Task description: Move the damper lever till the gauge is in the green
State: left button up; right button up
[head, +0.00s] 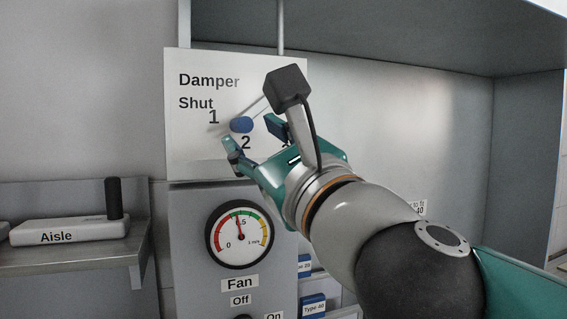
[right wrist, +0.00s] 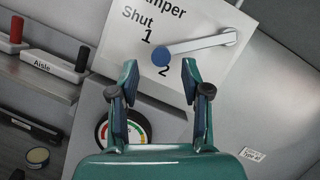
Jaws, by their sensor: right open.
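The damper lever is a grey bar with a blue knob (head: 241,125) on the white "Damper" panel (head: 190,140). In the right wrist view its bar (right wrist: 205,43) runs left from the pivot to the knob (right wrist: 161,56), between marks 1 and 2. My right gripper (head: 254,136) is open just in front of the knob. In the right wrist view the knob lies between and slightly beyond the fingertips (right wrist: 160,72); contact cannot be told. The round gauge (head: 239,234) has its needle up and slightly left, near the red-green border. My left gripper is out of view.
Below the gauge are the "Fan" label (head: 240,283) and the Off and On labels. A shelf (head: 80,260) at left holds a white "Aisle" block (head: 70,231) with a black handle. A grey hood (head: 420,25) overhangs at upper right.

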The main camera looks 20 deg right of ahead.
jog(key=v, duration=0.7)
dwell(0.3)
